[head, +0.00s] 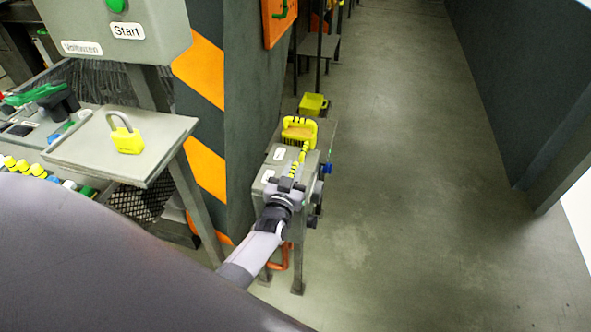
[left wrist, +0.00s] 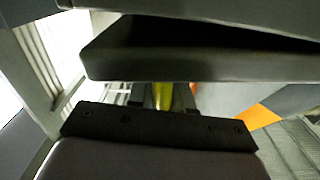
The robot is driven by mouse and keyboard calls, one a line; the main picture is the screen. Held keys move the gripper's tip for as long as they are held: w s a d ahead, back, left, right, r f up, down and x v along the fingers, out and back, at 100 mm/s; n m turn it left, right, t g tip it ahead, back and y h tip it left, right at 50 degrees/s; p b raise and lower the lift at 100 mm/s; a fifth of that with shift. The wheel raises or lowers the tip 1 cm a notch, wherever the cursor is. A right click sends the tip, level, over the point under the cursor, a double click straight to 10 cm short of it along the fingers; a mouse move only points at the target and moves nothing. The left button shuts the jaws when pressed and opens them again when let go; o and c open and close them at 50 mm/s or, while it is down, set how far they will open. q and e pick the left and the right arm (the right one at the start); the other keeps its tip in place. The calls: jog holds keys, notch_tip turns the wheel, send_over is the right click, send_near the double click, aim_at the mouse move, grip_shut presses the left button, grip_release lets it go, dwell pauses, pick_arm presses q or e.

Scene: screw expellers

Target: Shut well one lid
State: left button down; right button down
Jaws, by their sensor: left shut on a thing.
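My left gripper (head: 291,184) is over the top of a grey box-shaped machine (head: 272,172) beside the striped pillar. It is shut on a narrow yellow piece (head: 301,158) running along the machine's top. In the left wrist view a yellow strip (left wrist: 162,96) shows between the fingers, below a dark panel (left wrist: 190,50) that fills the upper middle. A yellow handle-shaped frame (head: 300,128) stands upright at the machine's far end. I cannot tell which part is the lid or whether it is fully shut. My right gripper is not in view.
The orange-striped pillar (head: 205,120) rises close left of the machine. A yellow container (head: 313,104) sits beyond. The floor (head: 420,190) at right is clear.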

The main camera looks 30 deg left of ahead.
pick_arm(q)
jog(key=shift+s+f, duration=0.15)
jog(key=shift+f, duration=0.5)
jog(key=shift+d+f+b, duration=0.1)
jog(key=shift+f+b, duration=0.15)
jog(key=shift+b, duration=0.15)
jog(key=c, duration=1.1)
grip_release()
jog(key=shift+r, duration=0.15)
jog(key=shift+d, duration=0.1)
